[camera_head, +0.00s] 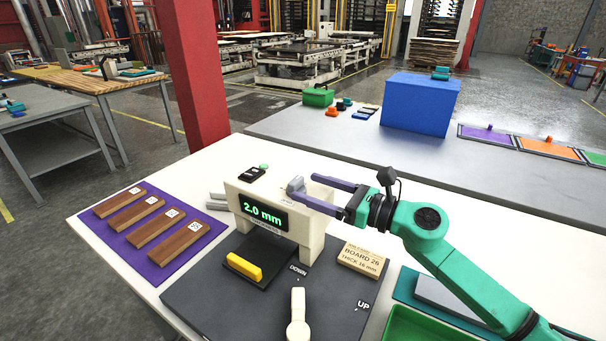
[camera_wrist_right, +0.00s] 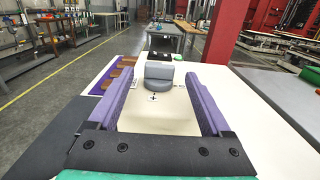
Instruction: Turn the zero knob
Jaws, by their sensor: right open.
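The grey zero knob (camera_head: 296,184) sits on top of the cream gauge housing (camera_head: 310,240), whose display reads 2.0 mm. In the right wrist view the knob (camera_wrist_right: 158,78) has a round base and a raised grip, with a dark cross mark in front of it. My right gripper (camera_head: 302,186) is open, with its purple fingers reaching in from the right at the height of the knob. In the right wrist view the fingers (camera_wrist_right: 155,84) stand apart on either side of the knob, with visible gaps. Contact does not show. My left gripper is not in view.
A black block (camera_head: 251,174) and a green button (camera_head: 264,167) are left of the knob. A yellow bar (camera_head: 244,266), a light lever (camera_head: 298,318) and a labelled board (camera_head: 362,258) are around the housing. Brown boards lie on a purple mat (camera_head: 113,240) at left.

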